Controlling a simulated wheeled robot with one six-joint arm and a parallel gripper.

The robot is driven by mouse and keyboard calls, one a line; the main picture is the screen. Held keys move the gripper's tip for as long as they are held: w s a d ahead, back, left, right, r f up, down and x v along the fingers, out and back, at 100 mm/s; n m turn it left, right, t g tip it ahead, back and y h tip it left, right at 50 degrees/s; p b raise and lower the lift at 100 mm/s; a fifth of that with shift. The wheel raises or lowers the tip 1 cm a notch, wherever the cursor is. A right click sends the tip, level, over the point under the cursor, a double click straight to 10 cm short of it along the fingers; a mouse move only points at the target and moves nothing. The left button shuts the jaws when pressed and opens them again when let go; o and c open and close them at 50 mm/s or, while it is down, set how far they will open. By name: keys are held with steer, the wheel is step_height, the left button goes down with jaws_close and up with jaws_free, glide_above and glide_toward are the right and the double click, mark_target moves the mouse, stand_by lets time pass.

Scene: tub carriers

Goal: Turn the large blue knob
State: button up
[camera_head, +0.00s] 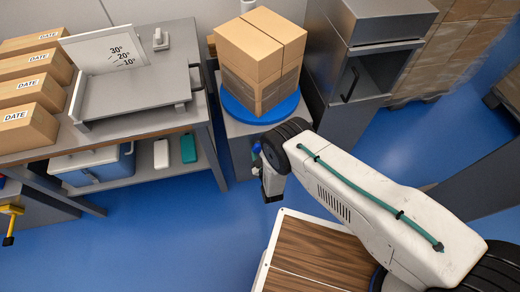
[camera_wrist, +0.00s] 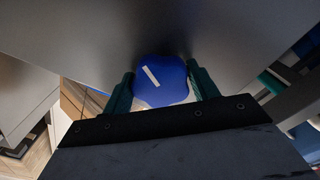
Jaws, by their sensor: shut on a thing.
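The large blue knob (camera_wrist: 161,84) has a rounded square face with a white line on it, tilted from upper left to lower right. It sits on a grey panel in the wrist view. The two dark green fingers of my gripper (camera_wrist: 162,90) stand on either side of the knob and are shut on it. In the head view my gripper (camera_head: 268,178) is at the front of the grey cabinet (camera_head: 240,128) under the blue turntable. A small bit of blue (camera_head: 256,149) shows beside my gripper there; most of the knob is hidden.
Wrapped cardboard boxes (camera_head: 258,50) stand on the blue turntable (camera_head: 240,110). A grey bench (camera_head: 130,95) with an angle plate (camera_head: 105,48) and several DATE boxes (camera_head: 25,128) is at left. A grey open-fronted unit (camera_head: 378,72) stands at right. Blue floor (camera_head: 165,225) is clear at lower left.

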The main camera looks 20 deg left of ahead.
steer(key=n, duration=0.5)
steer(key=shift+n, duration=0.3)
stand_by(0.4)
steer(key=o, duration=1)
steer(key=shift+v, duration=3.95)
